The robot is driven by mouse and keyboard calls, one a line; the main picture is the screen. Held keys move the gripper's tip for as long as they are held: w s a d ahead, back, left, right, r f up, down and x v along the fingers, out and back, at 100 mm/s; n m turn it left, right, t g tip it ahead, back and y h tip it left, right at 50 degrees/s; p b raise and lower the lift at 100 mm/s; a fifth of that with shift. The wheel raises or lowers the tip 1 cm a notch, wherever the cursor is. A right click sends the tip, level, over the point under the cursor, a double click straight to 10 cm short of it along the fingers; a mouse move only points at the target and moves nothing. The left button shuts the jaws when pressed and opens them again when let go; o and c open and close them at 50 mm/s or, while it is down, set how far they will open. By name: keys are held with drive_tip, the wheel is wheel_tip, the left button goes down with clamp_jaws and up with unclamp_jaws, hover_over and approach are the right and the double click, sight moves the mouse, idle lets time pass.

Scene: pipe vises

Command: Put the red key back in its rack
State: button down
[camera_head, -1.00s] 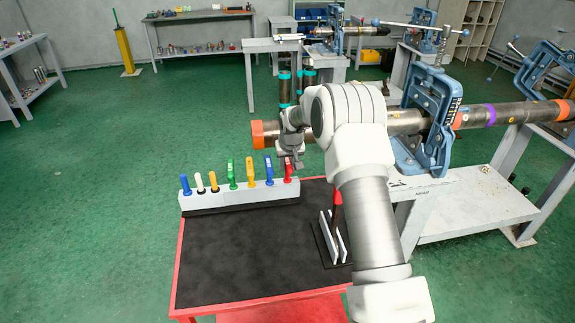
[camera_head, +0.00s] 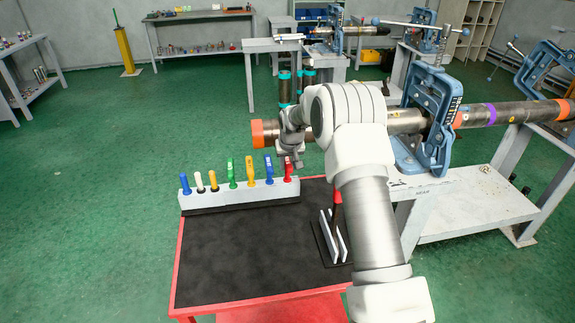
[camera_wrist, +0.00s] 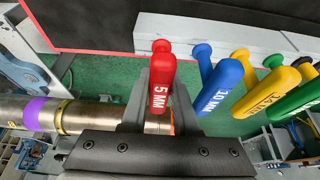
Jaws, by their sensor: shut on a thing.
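The red key (camera_head: 288,172), marked 5 MM, stands upright at the right end of the white rack (camera_head: 240,200). In the wrist view the red key (camera_wrist: 161,82) is between the two fingers of my gripper (camera_wrist: 156,112), which is shut on its handle. Its lower collar is over the end of the rack (camera_wrist: 235,36); I cannot tell how deep its shaft sits. In the head view my gripper (camera_head: 291,160) is at the top of the red key, partly hidden by my arm.
A blue key (camera_head: 268,170) marked 10 MM stands beside the red one, with yellow, green and other keys farther left. A horizontal pipe (camera_head: 265,132) in a blue vise (camera_head: 432,120) is close behind my gripper. The black tabletop (camera_head: 245,260) is mostly clear.

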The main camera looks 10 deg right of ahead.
drive_tip(key=shift+f, duration=0.1)
drive_tip(key=c, duration=0.6)
unclamp_jaws()
drive_tip(key=v, duration=1.7)
drive_tip(key=shift+r, duration=0.25)
drive_tip(key=shift+s, duration=0.1)
